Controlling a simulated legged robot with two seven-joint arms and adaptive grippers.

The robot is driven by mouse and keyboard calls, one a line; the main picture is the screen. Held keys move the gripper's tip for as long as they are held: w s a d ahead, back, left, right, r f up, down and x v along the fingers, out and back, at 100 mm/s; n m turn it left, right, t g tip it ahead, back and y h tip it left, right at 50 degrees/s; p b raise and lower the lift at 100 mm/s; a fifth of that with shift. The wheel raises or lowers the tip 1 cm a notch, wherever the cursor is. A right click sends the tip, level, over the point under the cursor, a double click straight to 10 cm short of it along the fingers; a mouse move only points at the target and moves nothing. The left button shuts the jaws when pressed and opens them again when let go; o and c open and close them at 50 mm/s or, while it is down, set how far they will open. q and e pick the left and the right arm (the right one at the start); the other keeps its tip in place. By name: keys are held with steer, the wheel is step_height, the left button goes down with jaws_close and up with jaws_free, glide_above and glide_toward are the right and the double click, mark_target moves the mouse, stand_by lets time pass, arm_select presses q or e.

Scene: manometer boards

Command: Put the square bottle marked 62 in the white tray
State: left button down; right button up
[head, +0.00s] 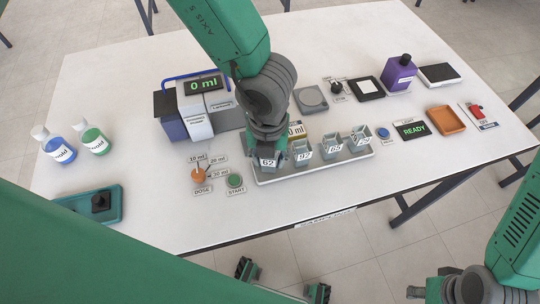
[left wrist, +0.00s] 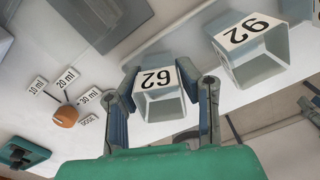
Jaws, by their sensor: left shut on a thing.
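The square bottle marked 62 (head: 268,162) is a small grey open-topped container with a white label, at the left end of a row of similar bottles. My left gripper (head: 266,146) comes down on it from above and is shut on it. In the left wrist view, the bottle (left wrist: 158,95) sits between both fingers. A long white-rimmed tray (head: 318,171) lies under the row; I cannot tell whether the held bottle touches it. My right gripper (head: 430,291) is partly in view at the bottom right, apart from the table; its fingers are mostly hidden.
The bottle marked 92 (head: 303,153) stands close on the right, with two more beyond. An orange dose knob (head: 198,175) and green start button (head: 235,181) are to the left. A dispenser (head: 196,108) stands behind.

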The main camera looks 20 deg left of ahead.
arm_select(q)
steer(key=shift+s+f, duration=0.1)
steer(key=c, duration=1.2)
jaws_free()
steer(key=shift+o, duration=0.2)
steer(key=shift+d, duration=0.15)
step_height(320, 180, up, 12)
steer(key=shift+f+p, duration=0.2)
steer(key=shift+p, duration=0.65)
steer(key=shift+r, duration=0.4)
steer(key=shift+s, duration=0.1)
